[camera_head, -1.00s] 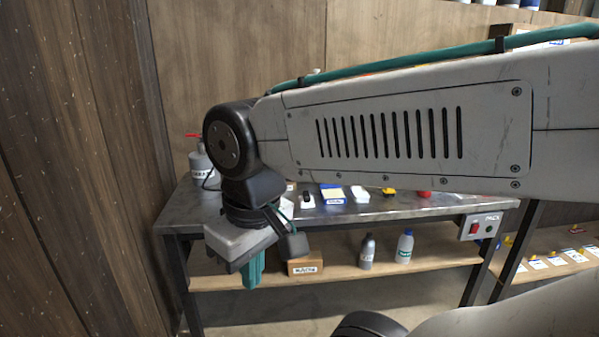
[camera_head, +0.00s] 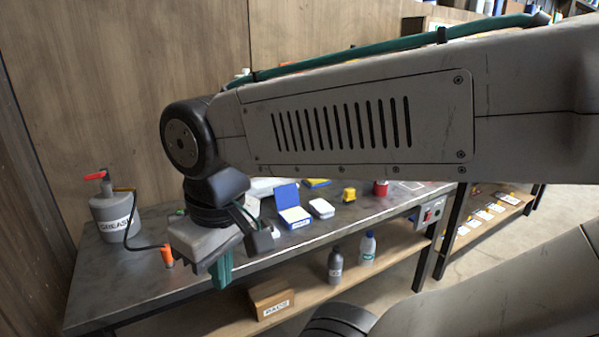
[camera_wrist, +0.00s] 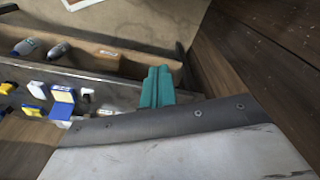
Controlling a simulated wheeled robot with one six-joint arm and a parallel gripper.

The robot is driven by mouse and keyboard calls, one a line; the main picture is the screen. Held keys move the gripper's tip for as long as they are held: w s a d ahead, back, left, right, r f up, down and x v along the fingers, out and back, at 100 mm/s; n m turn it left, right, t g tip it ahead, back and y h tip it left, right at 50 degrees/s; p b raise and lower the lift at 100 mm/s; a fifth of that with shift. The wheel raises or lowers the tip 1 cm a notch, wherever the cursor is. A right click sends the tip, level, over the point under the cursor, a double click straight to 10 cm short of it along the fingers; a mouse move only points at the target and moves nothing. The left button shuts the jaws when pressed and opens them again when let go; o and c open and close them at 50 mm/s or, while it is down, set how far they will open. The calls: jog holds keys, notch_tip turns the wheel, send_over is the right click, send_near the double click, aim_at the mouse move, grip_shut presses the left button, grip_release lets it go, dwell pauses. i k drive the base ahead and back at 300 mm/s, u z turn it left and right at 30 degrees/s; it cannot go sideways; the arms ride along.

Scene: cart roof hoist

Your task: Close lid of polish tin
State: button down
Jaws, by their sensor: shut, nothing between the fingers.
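A small blue container with its lid standing up (camera_head: 286,196) is on the metal bench, and it looks like the polish tin. Its lower part (camera_head: 294,222) has a pale top face and a label on the front. In the wrist view a blue and yellow item (camera_wrist: 62,97), perhaps the same tin, shows at the left. My gripper (camera_head: 221,272) points down at the bench's front edge, to the left of the tin and apart from it. Its teal fingers are together with nothing between them, and they also show in the wrist view (camera_wrist: 157,88).
The metal bench (camera_head: 130,285) has a grease can (camera_head: 112,220) with a hose at the left. A white case (camera_head: 321,208), a yellow item (camera_head: 349,194) and a red can (camera_head: 380,188) stand right of the tin. Bottles and a wooden box (camera_head: 270,298) sit on the lower shelf.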

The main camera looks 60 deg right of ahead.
aim_at(286, 196)
jog(key=z, duration=0.75)
jog(key=i, duration=0.85)
jog(key=z, duration=0.8)
